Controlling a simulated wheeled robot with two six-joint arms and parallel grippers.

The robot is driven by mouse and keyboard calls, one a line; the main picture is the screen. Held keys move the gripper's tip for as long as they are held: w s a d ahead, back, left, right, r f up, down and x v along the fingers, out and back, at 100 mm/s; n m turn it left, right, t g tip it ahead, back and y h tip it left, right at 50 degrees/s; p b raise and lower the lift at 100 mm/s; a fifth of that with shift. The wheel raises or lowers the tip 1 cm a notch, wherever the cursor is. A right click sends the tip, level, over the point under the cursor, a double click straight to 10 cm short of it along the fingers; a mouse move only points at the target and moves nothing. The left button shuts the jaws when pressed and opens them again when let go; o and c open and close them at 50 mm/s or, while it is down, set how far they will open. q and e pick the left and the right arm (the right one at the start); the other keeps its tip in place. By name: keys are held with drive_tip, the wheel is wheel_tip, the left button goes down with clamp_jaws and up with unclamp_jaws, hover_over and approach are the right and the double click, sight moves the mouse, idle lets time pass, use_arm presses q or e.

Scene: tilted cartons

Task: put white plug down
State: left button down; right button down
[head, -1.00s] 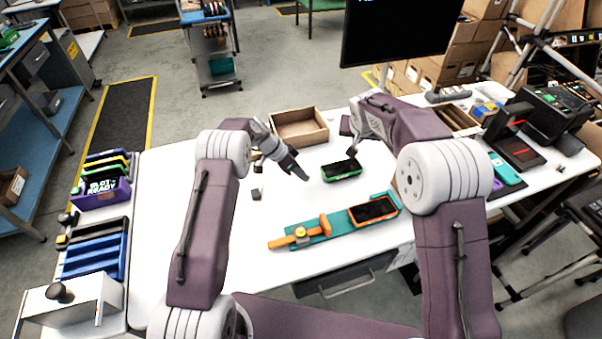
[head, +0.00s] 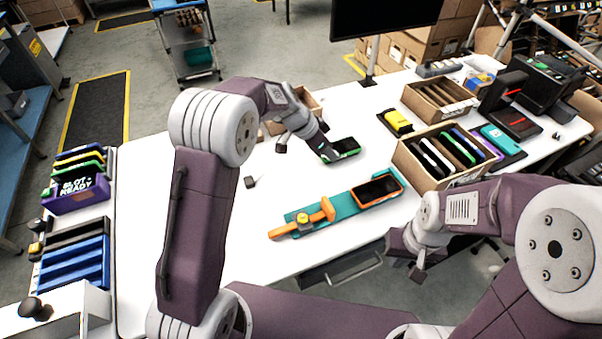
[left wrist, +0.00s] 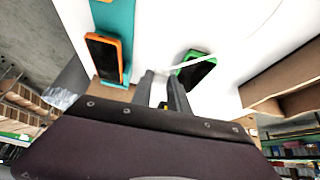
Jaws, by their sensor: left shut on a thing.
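My left gripper (head: 326,154) is low over the white table, its tips at the near-left end of a green-framed phone (head: 346,146). In the left wrist view, its fingers (left wrist: 162,88) are close together beside the green phone (left wrist: 195,70). A thin white cable (left wrist: 222,53) runs from near the fingertips across the phone. The white plug itself is not clear; the fingers hide what is between them. My right gripper (head: 412,264) hangs at the table's front edge, away from the phone; its jaws are too unclear to judge.
An orange phone (head: 378,189) lies on a teal board (head: 345,204) with an orange clamp nearer. A cardboard box (head: 312,100) is behind my left gripper.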

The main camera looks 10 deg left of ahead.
use_arm(q)
drive_tip(key=shift+d+r, duration=0.35)
drive_tip(key=shift+d, duration=0.4)
drive_tip(key=p, duration=0.1)
hover_over(303, 168)
drive_tip(key=s+a, duration=0.1)
drive_tip(key=a, duration=0.1)
wheel_tip(303, 168, down, 7)
drive_tip(key=shift+d, duration=0.1)
wheel_tip(303, 168, down, 4)
drive_tip(key=shift+r, duration=0.1)
drive_tip(key=shift+f, duration=0.3)
drive_tip(key=c, duration=1.3)
unclamp_jaws()
drive_tip(key=shift+o, duration=0.2)
use_arm(e)
drive_tip(key=shift+w+d+r, duration=0.4)
drive_tip(key=shift+w+r, duration=0.1)
drive_tip(key=shift+r, duration=0.05)
